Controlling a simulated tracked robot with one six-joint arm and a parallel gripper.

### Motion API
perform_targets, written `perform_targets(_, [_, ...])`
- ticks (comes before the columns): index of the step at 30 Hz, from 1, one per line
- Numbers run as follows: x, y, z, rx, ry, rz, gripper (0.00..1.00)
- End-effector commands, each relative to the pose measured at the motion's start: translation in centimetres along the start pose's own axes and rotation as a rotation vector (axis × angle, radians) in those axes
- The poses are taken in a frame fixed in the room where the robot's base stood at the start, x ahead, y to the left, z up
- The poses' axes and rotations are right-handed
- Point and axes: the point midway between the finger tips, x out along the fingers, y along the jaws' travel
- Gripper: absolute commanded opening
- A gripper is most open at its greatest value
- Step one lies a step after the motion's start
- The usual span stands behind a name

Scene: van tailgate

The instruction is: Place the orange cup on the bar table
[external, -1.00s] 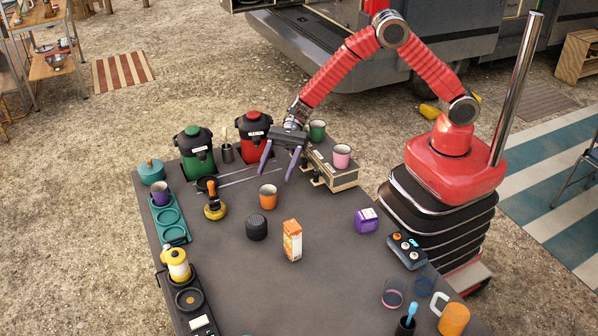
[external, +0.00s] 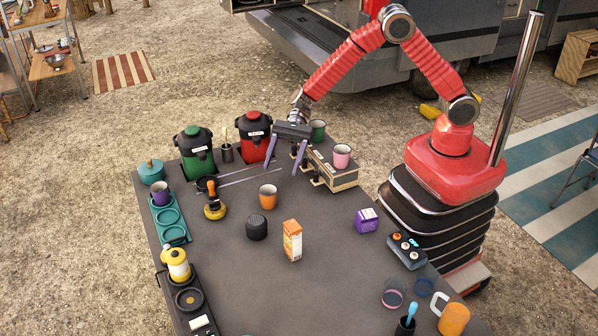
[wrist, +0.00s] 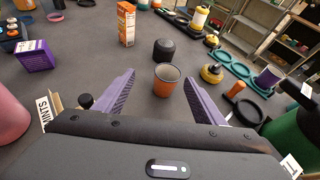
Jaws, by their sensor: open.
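The orange cup (external: 268,196) stands upright on the dark bar table (external: 300,285), between the black round speaker-like object and my gripper. In the wrist view the orange cup (wrist: 167,80) shows ahead, between the lines of my two purple fingers, beyond their tips. My gripper (external: 298,170) is open and empty, above the table's back edge, behind and to the right of the cup. In the wrist view my gripper (wrist: 160,78) has its fingers spread wide. Nothing touches the cup.
A black round object (external: 256,228) and an orange carton (external: 292,241) stand in front of the cup. A wooden box (external: 333,172) with a pink cup (external: 341,156) and a green cup (external: 317,131) is beside my gripper. Red (external: 255,140) and green (external: 196,152) dispensers stand at the back left. The table's middle front is clear.

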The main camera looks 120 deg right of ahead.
Motion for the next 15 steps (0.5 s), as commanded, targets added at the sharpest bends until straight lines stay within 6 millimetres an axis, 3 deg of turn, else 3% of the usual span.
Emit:
perform_targets(6, [-1.1,4.8,3.9,-0.218,0.068,0.091,0.64])
perform_targets(15, [-3.9,12.2,7.7,-0.564,0.172,0.23,0.64])
